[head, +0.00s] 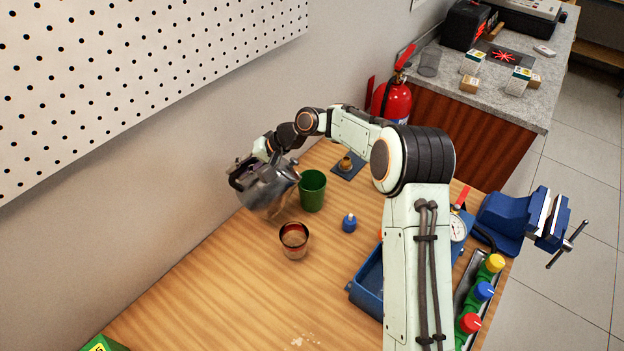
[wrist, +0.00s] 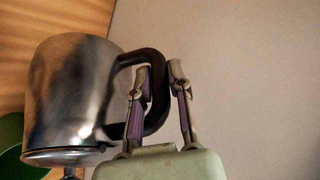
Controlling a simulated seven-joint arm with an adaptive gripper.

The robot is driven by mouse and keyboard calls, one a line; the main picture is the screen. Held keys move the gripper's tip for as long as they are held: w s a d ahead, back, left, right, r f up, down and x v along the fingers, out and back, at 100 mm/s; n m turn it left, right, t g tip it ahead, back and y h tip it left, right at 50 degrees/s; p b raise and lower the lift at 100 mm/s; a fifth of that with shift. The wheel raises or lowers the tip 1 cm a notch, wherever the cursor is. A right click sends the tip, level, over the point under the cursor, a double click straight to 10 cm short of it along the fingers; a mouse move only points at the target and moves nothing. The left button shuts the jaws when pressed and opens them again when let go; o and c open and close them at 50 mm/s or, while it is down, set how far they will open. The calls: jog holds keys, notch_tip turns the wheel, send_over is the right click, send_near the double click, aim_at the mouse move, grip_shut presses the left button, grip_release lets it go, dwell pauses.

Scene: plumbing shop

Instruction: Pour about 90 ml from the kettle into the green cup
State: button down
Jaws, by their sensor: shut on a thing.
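The metal kettle (head: 268,190) with a black handle is held up near the wall, just left of the green cup, and looks tilted towards it. The green cup (head: 312,191) stands upright on the wooden table; its inside level cannot be made out. My gripper (wrist: 158,80) is shut on the kettle's black handle (wrist: 157,112), with its fingers on either side. The steel kettle body (wrist: 75,90) fills the left of the wrist view, and part of the green cup (wrist: 12,152) shows at lower left. No stream of liquid can be made out.
A reddish glass (head: 294,241) stands in front of the kettle and green cup. A small blue bottle (head: 349,223) is right of it. A blue tray (head: 366,288) lies partly behind my arm. A dark mat (head: 348,172) holds a small brown item. The table's front left is mostly clear.

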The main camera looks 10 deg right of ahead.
jog(key=shift+w+d+r+y, duration=0.15)
jog(key=shift+d+r+y, duration=0.15)
jog(key=shift+r+y, duration=0.2)
jog(key=shift+w+d+r+y, duration=0.1)
jog(key=shift+d+r+y, duration=0.2)
jog(key=shift+r+y, duration=0.15)
jog(key=shift+w+d+r+m, duration=0.1)
jog(key=shift+d+r+m, duration=0.15)
jog(key=shift+r+m, duration=0.05)
jog(key=shift+d+r+g+y+b, duration=0.25)
jog(key=shift+g+y+b, duration=0.05)
jog(key=shift+y, duration=0.05)
jog(key=shift+w+d+r+m+y+b, duration=0.35)
jog(key=shift+d+r+y, duration=0.25)
jog(key=shift+d+r, duration=0.1)
jog(key=shift+w+d+r+y+b, duration=0.15)
jog(key=shift+d+r+y+b, duration=0.2)
jog(key=shift+b, duration=0.45)
jog(key=shift+w+d+r+m+y+b, duration=0.1)
jog(key=shift+w+d+r+y+b, duration=0.15)
jog(key=shift+d+b, duration=0.2)
jog(key=shift+w+d+r+m+y+b, duration=0.1)
jog(key=shift+d+y+b, duration=0.2)
jog(key=shift+d, duration=0.2)
jog(key=shift+w+d+r+m+y+b, duration=0.1)
jog(key=shift+w+d+r+y+b, duration=0.1)
jog(key=shift+d+b, duration=0.25)
